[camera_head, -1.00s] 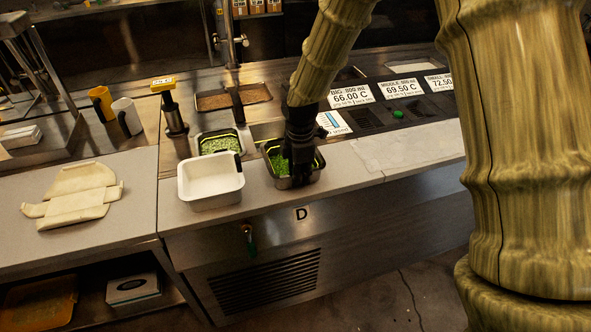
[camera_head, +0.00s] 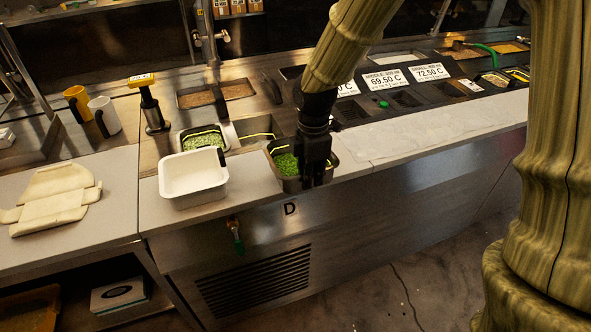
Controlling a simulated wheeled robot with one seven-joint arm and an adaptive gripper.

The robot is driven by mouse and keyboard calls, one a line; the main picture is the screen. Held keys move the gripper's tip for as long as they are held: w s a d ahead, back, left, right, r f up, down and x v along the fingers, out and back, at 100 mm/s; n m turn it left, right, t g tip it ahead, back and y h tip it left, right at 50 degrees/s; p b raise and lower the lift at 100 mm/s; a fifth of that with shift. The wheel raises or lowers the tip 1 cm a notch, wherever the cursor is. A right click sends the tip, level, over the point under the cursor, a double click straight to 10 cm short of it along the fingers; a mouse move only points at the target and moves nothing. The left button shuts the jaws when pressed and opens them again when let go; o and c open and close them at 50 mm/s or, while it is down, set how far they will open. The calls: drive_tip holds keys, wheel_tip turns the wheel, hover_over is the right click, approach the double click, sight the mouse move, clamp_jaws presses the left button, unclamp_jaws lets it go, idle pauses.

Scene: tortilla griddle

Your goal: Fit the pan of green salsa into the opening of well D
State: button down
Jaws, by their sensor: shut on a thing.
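The steel pan of green salsa (camera_head: 283,167) is over the counter's front edge, above the letter D (camera_head: 290,209) on the front panel. My gripper (camera_head: 314,170) points down and is shut on the pan's right side; its fingers hide part of the pan. Behind the pan and a little left, a rectangular opening (camera_head: 256,131) with a yellow line inside shows in the counter, apparently empty. The pan is in front of this opening, not in it. I cannot tell how high the pan is above the counter.
A white container (camera_head: 193,178) stands left of the held pan. Behind it, another well holds a pan of pale green food (camera_head: 202,140).

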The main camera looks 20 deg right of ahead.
drive_tip(key=s+d+b, duration=0.1)
drive_tip(key=s+d, duration=0.1)
drive_tip(key=s, duration=0.4)
drive_tip(key=shift+d+r, duration=0.15)
drive_tip(key=shift+r, duration=0.2)
drive_tip(key=p, duration=0.4)
approach(286, 172)
drive_tip(key=f, duration=0.5)
drive_tip(key=shift+s+d, duration=0.2)
drive_tip(key=shift+s, duration=0.1)
drive_tip(key=shift+w+a+f+p, duration=0.2)
drive_tip(key=shift+f+p, duration=0.15)
drive_tip(key=shift+f, duration=0.2)
drive_tip(key=shift+w+a+f+p, duration=0.1)
drive_tip(key=shift+w+f+p, duration=0.1)
drive_tip(key=shift+f+p, duration=0.25)
drive_tip(key=shift+s+d+f, duration=0.1)
drive_tip(key=shift+s+f, duration=0.05)
drive_tip(key=shift+f, duration=0.6)
drive_tip(key=c, duration=1.5)
unclamp_jaws()
drive_tip(key=shift+o, duration=0.2)
drive_tip(key=shift+f, duration=0.15)
